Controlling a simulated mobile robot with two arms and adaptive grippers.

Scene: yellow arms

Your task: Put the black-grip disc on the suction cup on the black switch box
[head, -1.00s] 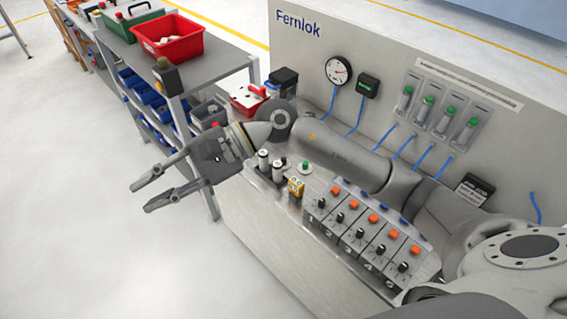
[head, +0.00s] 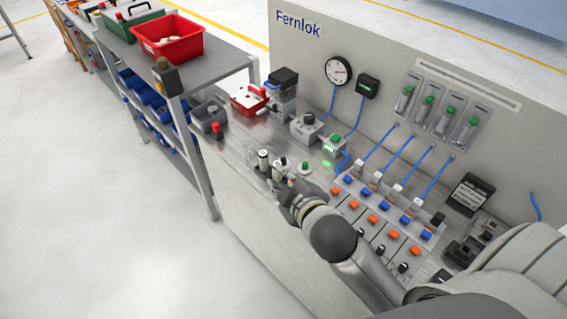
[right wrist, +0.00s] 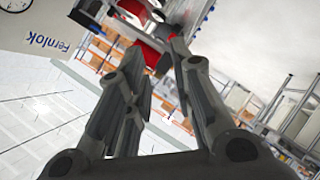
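Several small pieces with upright grips stand near the bench's front edge in the head view. One (head: 263,160) is pale with a dark top, another (head: 280,167) is dark and pale, and a third (head: 304,168) has a green grip on a pale disc. I cannot tell surely which is the black-grip disc. A black box (head: 284,77) stands at the back left of the bench; no suction cup is clear on it. My right gripper (head: 287,188) is just in front of these pieces. In the right wrist view its fingers (right wrist: 158,62) are apart, with nothing clearly held.
A red-and-white box (head: 248,100), a grey knob box (head: 307,126) and a green-button box (head: 333,146) stand on the bench (head: 235,150). Switch rows (head: 373,219) fill its right part. A shelf unit (head: 215,62) with a red bin (head: 168,42) stands left.

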